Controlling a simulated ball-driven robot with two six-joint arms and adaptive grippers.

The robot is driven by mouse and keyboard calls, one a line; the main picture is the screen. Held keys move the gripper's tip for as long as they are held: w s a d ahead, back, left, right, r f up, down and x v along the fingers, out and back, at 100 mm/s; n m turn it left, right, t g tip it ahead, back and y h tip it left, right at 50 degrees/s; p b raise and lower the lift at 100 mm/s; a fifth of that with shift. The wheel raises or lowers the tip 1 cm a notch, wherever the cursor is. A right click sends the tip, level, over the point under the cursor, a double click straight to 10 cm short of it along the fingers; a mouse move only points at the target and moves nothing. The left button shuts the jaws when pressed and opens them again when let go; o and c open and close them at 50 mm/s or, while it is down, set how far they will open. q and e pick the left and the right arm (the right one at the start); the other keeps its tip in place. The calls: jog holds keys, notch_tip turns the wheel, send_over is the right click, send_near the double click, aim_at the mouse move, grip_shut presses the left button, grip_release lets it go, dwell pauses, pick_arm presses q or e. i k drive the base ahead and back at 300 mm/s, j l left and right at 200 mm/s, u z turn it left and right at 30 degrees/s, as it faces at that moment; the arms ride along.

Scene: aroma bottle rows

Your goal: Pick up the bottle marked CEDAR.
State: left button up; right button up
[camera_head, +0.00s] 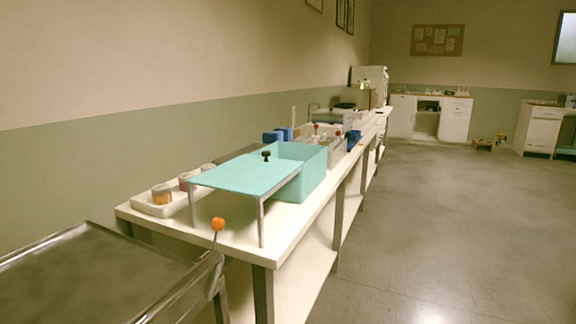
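No bottle with a readable CEDAR mark shows in the head view. A white tray (153,208) at the near left of the long bench holds several small jars, one of them an orange jar (162,194); their labels are too small to read. Farther along the bench, a pale container (335,153) has small red-topped items in or by it, too small to identify. A raised teal shelf and a teal box hide part of the bench behind them. Neither of my grippers is in view.
A long white bench (262,246) runs along the left wall. On it stand the teal shelf (240,176) and teal box (312,176). A metal-topped cart (90,275) is at the lower left. The floor (440,230) at right is open; white cabinets (455,120) stand far off.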

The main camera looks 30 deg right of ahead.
aim_at(323, 140)
jog(key=z, duration=1.15)
